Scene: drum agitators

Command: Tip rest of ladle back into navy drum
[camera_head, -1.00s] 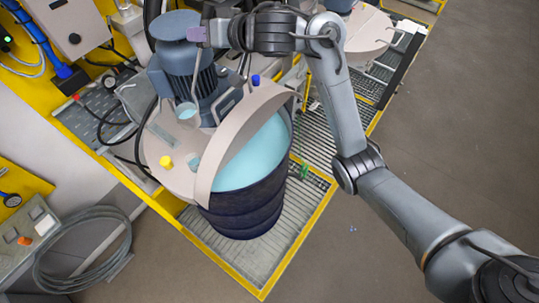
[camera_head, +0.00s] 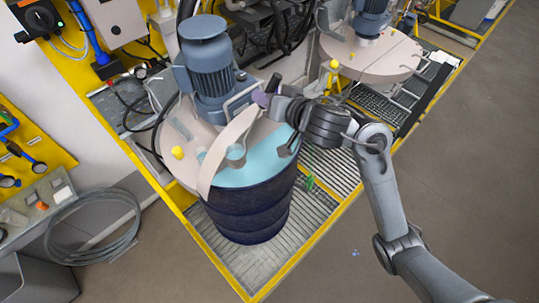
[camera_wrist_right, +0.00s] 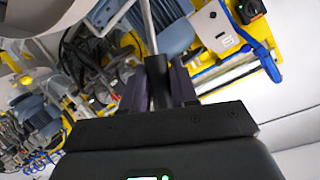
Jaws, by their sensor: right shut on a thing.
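The navy drum (camera_head: 250,213) stands on a grated platform, its open part showing pale blue liquid (camera_head: 262,168). My right gripper (camera_head: 262,98) is above the drum, shut on the thin ladle handle. In the right wrist view the handle (camera_wrist_right: 148,25) runs between the dark purple fingers (camera_wrist_right: 158,85). The ladle's small grey cup (camera_head: 236,156) hangs below the gripper, at the edge of the raised beige lid flap and the liquid. Its contents and exact tilt cannot be made out. My left gripper is not in view.
A blue-grey agitator motor (camera_head: 212,72) stands on the drum's lid beside the gripper. The curved lid flap (camera_head: 222,150) rises along the opening. A second lidded drum (camera_head: 372,55) is at the back right. A coiled hose (camera_head: 92,228) hangs at left. The floor at right is clear.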

